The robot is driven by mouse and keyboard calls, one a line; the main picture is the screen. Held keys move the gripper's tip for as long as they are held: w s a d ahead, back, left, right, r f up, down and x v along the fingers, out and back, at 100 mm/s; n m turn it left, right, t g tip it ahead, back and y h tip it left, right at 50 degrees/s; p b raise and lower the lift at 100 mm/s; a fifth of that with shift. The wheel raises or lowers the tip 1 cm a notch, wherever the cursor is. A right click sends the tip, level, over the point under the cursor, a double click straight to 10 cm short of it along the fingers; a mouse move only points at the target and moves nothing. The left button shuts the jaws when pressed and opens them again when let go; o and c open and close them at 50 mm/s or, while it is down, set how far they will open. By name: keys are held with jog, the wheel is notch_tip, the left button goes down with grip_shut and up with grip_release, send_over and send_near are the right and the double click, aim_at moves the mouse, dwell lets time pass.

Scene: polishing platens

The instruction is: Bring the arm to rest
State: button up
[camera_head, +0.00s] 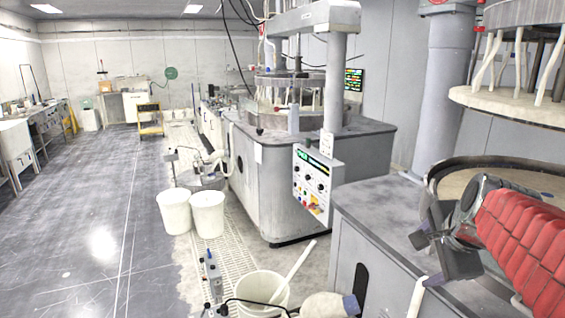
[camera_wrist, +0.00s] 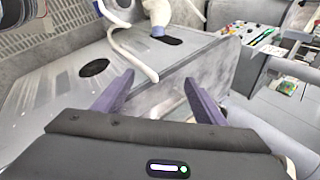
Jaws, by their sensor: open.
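My arm, in a red ribbed cover, comes in from the right edge of the head view. My gripper (camera_head: 427,252) is at its end, above the grey top of the nearest polishing machine (camera_head: 375,215) and in front of its round platen (camera_head: 455,170). In the wrist view my gripper (camera_wrist: 158,82) has its two purple fingers well apart, with nothing between them. Beyond them lies a grey machine surface (camera_wrist: 60,95). I cannot tell whether the fingers touch it.
A second polishing machine (camera_head: 270,180) with a control panel (camera_head: 312,187) stands further back. White buckets (camera_head: 207,215) and a larger bucket (camera_head: 262,290) with a stick stand on the floor. A bent white pipe (camera_wrist: 130,50) is close beyond the fingers. Open floor (camera_head: 85,220) lies left.

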jog(key=s+a+f+n, duration=0.4)
jog(key=s+a+n, duration=0.3)
jog(key=s+n, duration=0.1)
jog(key=s+a+f+n+g, duration=0.1)
jog(key=s+a+f+n, duration=0.3)
jog(key=s+a+n, duration=0.4)
jog(key=shift+s+f+n+g+y, duration=0.3)
jog(key=shift+s+n+y, duration=0.15)
jog(key=shift+n, duration=0.75)
jog(key=shift+c, duration=0.6)
